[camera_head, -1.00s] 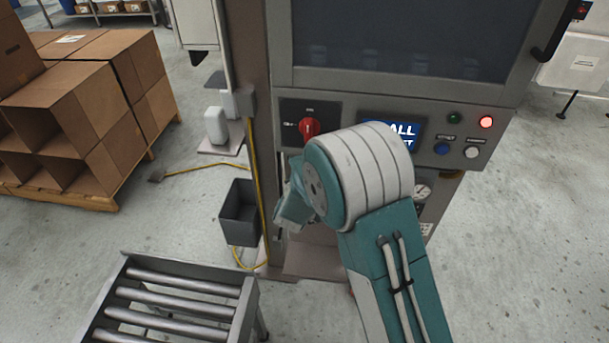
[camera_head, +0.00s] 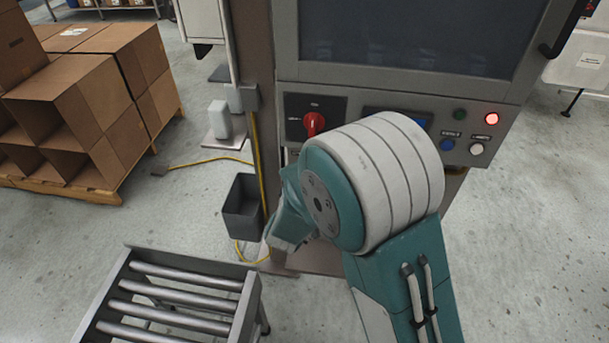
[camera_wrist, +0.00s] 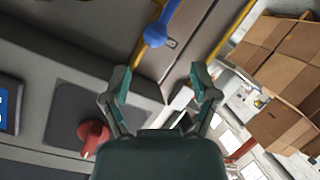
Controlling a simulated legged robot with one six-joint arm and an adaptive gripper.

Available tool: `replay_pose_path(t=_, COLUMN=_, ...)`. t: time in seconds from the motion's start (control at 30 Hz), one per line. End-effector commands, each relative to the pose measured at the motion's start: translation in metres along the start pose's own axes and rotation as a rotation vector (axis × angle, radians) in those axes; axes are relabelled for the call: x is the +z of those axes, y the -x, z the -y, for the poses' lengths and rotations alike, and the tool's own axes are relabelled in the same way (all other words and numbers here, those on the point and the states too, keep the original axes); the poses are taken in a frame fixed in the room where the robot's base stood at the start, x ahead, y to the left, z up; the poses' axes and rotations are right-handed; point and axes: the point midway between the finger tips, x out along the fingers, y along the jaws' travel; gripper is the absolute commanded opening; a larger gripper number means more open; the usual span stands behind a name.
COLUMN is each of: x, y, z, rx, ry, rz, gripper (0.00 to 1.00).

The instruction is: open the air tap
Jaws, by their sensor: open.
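The air tap appears to be the blue lever (camera_wrist: 158,27) at the top of the wrist view, with a small grey fitting at its lower end. It sits beyond my fingertips and apart from them. My gripper (camera_wrist: 162,82) is open and empty, its two teal fingers spread below the lever in that view. In the head view my arm hides the tap and the fingertips.
A red rotary switch (camera_head: 314,123) is on the machine's panel; it also shows in the wrist view (camera_wrist: 93,138). A dark bin (camera_head: 243,210) stands beside the yellow cable. A roller conveyor (camera_head: 175,300) is at front left, and cardboard boxes (camera_head: 75,105) are further left.

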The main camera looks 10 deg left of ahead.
Motion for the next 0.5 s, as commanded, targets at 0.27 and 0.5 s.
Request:
replay_pose_path(t=0.27, x=0.0, y=0.034, z=0.001, rx=-0.001, ry=0.001, rz=0.0, gripper=0.77)
replay_pose_path(t=0.5, x=0.0, y=0.035, z=0.001, rx=0.0, ry=0.001, rz=0.001, gripper=0.77)
